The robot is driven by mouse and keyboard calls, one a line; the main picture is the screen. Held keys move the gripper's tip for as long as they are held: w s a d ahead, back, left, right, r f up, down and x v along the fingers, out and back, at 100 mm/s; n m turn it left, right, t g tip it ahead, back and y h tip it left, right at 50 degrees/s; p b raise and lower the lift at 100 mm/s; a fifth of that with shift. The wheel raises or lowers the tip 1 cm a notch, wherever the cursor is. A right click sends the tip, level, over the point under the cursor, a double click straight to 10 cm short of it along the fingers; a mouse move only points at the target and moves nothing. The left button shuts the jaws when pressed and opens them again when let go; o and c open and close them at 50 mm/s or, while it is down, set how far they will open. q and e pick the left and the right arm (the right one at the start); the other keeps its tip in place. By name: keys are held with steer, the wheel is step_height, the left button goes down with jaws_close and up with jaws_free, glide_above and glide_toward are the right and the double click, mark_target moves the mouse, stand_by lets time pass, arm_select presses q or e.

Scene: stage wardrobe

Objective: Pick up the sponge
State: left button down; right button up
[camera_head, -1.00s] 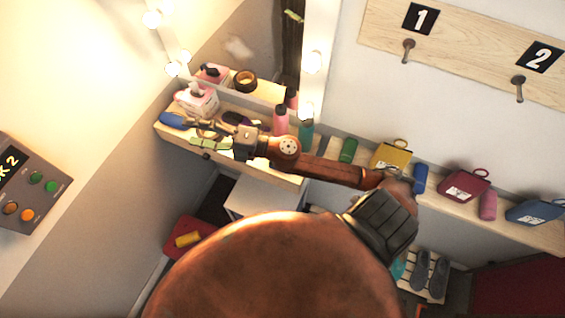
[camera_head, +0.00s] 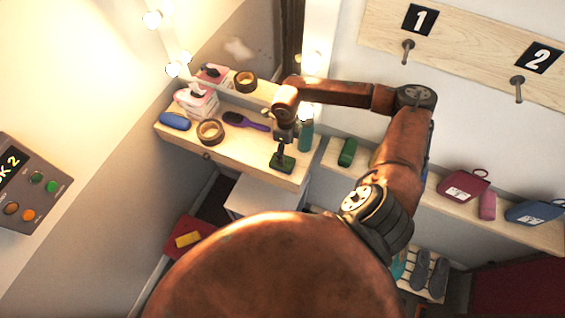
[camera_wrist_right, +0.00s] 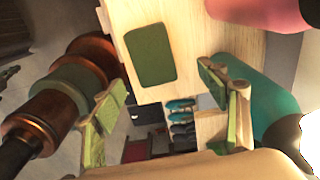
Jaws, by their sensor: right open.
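The sponge, a dark green flat block (camera_head: 284,164), lies on the light wooden dressing shelf (camera_head: 232,150) near its front edge. In the right wrist view the sponge (camera_wrist_right: 150,55) lies flat on the wood, beyond the fingertips. My right gripper (camera_head: 281,150) is above the sponge in the head view and partly covers it. The right wrist view shows its fingers (camera_wrist_right: 165,95) wide apart, with nothing between them. My left gripper is not in view.
A teal bottle (camera_head: 305,136) stands close beside the gripper, and a pink item (camera_wrist_right: 262,10) shows in the right wrist view. A purple brush (camera_head: 246,121), brown tape roll (camera_head: 210,131), blue case (camera_head: 174,121) and tissue box (camera_head: 197,101) are on the shelf's left.

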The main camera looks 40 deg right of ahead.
mark_target(289, 162)
steer(key=f+p, duration=0.1)
steer(key=f, duration=0.1)
steer(key=f+p, duration=0.1)
steer(key=f, duration=0.1)
steer(key=a+f, duration=0.1)
steer(key=f, duration=0.1)
steer(key=shift+s+p, duration=0.2)
steer(key=shift+p, duration=0.2)
steer(key=shift+f, duration=0.4)
steer(key=shift+c, duration=0.2)
steer(key=c, duration=0.8)
